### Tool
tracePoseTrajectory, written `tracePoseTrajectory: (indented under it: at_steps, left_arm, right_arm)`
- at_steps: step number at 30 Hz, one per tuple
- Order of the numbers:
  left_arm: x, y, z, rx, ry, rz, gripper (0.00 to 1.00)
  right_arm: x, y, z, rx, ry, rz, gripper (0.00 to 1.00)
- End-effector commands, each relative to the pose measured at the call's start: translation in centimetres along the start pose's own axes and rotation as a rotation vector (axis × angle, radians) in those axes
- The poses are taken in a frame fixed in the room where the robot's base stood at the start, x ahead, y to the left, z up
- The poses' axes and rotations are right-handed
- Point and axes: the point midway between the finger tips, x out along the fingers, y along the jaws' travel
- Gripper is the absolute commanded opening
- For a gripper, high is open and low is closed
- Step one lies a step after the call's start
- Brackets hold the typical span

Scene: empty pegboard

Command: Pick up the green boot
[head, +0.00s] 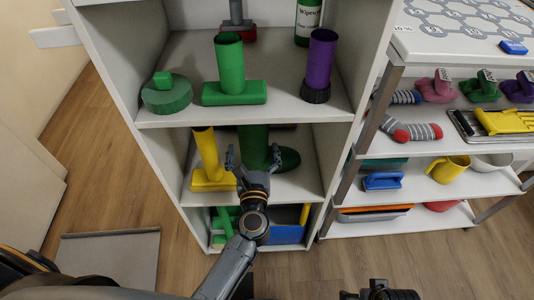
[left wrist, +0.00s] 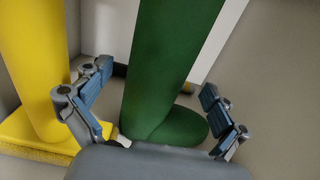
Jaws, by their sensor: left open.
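The green boot (head: 252,142) stands upright on the middle shelf of the white shelf unit, its rounded foot to the right. It also shows in the left wrist view (left wrist: 165,75), with a tall dark green shaft and a rounded toe. My left gripper (head: 253,160) is open in front of the boot. In the left wrist view its fingers (left wrist: 156,82) stand on either side of the shaft, with nothing gripped. The gripper hides part of the boot's lower front. A dark part of my right gripper (head: 380,291) shows at the bottom edge; its fingers are unclear.
Above are a lighter green piece (head: 231,70) and a purple tube (head: 319,65). The unit's right side wall (head: 352,110) bounds the shelf. A rack of items stands right.

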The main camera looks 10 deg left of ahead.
Motion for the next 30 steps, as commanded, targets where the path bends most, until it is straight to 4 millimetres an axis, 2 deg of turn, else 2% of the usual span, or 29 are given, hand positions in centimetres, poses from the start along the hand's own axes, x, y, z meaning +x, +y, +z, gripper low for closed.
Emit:
tracePoseTrajectory:
  at_steps: [5,12,15,23,30]
  left_arm:
    - [1.2,0.0,0.1,0.001,-0.001,0.0,0.97]
    - [4.7,-0.1,0.2,0.003,-0.002,0.0,0.97]
    - [5.7,-0.1,0.2,0.003,-0.001,0.0,0.97]
    - [5.9,-0.1,0.2,0.002,0.001,0.0,0.97]
    - [5.9,-0.1,0.2,0.002,0.001,0.0,0.5]
  right_arm:
    - [0.2,0.0,0.0,0.0,0.0,-0.001,0.94]
    - [0.6,-0.1,0.2,0.0,-0.002,-0.001,0.94]
    - [0.6,-0.1,0.3,0.0,-0.004,-0.001,0.94]
    - [0.4,-0.1,0.1,0.0,0.001,-0.001,0.94]
    - [0.4,-0.1,0.0,0.0,0.001,-0.002,0.94]
